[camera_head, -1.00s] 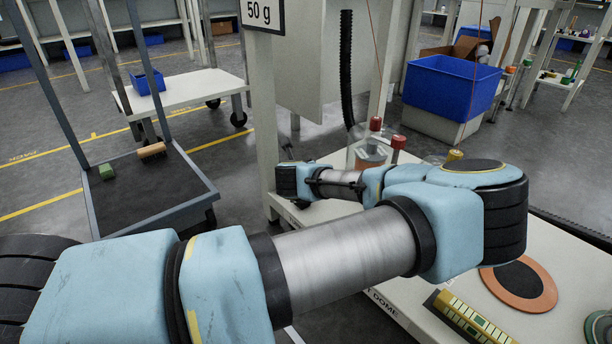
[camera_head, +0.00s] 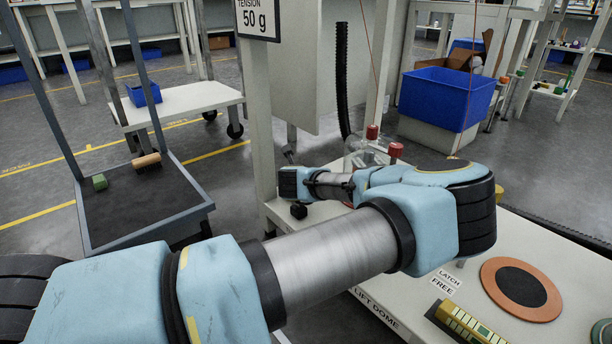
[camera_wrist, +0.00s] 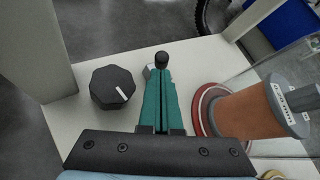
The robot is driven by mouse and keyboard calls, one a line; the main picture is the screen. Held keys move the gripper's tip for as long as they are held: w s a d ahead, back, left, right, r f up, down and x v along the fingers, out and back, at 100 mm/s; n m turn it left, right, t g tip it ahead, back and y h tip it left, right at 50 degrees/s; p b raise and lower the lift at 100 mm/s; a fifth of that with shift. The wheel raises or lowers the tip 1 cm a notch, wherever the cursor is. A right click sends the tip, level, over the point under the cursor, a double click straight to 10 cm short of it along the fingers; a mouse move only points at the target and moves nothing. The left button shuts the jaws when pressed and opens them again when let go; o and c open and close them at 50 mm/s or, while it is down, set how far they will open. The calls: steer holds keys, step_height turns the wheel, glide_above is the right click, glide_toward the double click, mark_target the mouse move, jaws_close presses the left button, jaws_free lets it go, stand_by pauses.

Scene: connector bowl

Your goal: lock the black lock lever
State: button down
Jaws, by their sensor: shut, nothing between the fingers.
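The black lock lever shows in the wrist view as a round black knob (camera_wrist: 161,58) on a short pale stem, near the far edge of the white bench top. My gripper (camera_wrist: 160,76) has green fingers pressed together with nothing between them. Its tips are right at the lever's knob in the picture; I cannot tell whether they touch it. In the head view, a thin lever with a dark end (camera_head: 288,151) stands beside the bench post, and my arm's wrist hides the fingers.
A black octagonal knob with a white mark (camera_wrist: 115,88) is left of the fingers. A copper-coloured spool (camera_wrist: 247,115) on a red-rimmed disc is close on the right. An orange ring with a black centre (camera_head: 521,287) lies at right.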

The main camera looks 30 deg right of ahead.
steer(key=shift+d+r+m+g+y+p, duration=0.3)
steer(key=shift+r+y+p, duration=0.15)
steer(key=shift+p, duration=1.3)
